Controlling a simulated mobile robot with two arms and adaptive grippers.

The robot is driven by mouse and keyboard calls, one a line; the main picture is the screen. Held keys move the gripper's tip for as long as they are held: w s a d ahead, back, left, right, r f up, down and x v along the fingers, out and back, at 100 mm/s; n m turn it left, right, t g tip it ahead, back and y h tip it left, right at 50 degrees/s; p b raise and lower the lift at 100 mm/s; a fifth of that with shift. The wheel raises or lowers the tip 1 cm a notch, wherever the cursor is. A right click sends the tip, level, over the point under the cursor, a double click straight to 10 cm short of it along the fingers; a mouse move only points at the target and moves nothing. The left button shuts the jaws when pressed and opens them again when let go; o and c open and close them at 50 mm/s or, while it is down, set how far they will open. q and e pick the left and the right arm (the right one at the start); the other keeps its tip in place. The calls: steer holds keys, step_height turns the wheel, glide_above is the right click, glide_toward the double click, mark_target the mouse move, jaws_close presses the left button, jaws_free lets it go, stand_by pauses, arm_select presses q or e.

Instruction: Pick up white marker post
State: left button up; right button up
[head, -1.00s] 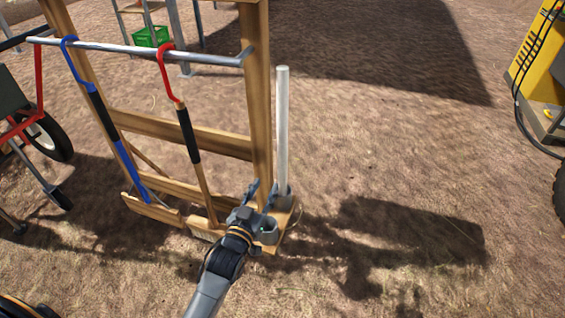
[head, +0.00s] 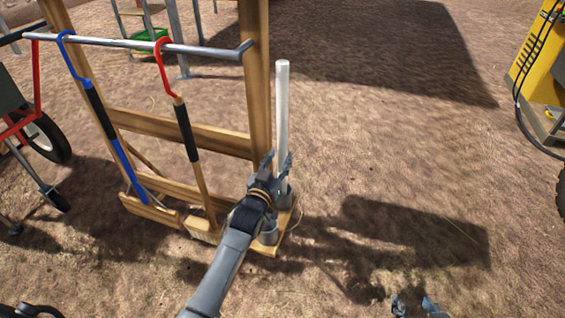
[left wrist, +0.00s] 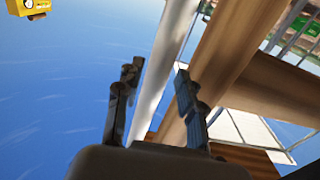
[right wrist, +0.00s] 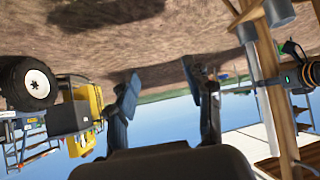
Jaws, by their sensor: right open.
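The white marker post (head: 283,110) stands upright in a grey cup at the right end of the wooden rack's base. My left gripper (head: 277,165) is at the lower part of the post. In the left wrist view, the post (left wrist: 164,65) passes between the two open fingers (left wrist: 156,85), with a visible gap beside the left finger. My right gripper (head: 415,306) is low at the bottom edge of the head view, well away from the post. In the right wrist view its fingers (right wrist: 163,95) are apart with nothing between them.
The wooden rack (head: 180,130) holds a blue-handled tool (head: 120,150) and a red-handled tool (head: 187,130) left of the post. An empty grey cup (head: 268,233) is in front of it. A yellow machine (head: 535,75) stands far right. Bare ground lies between.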

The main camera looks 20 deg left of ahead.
mark_target(281, 155)
arm_select(q)
steer(key=w, duration=0.2)
steer(key=shift+w+d+f+b, duration=0.1)
steer(key=shift+w+b, duration=0.25)
steer(key=shift+b, duration=0.05)
steer(key=shift+w, duration=0.25)
jaws_close()
arm_select(e)
steer(key=w+r+t, duration=0.1)
steer(key=w+a+r+t, duration=0.1)
steer(key=w+r+t+y, duration=0.1)
steer(key=r, duration=0.1)
steer(key=shift+w+a, duration=0.3)
arm_select(q)
steer(key=shift+r, duration=0.3)
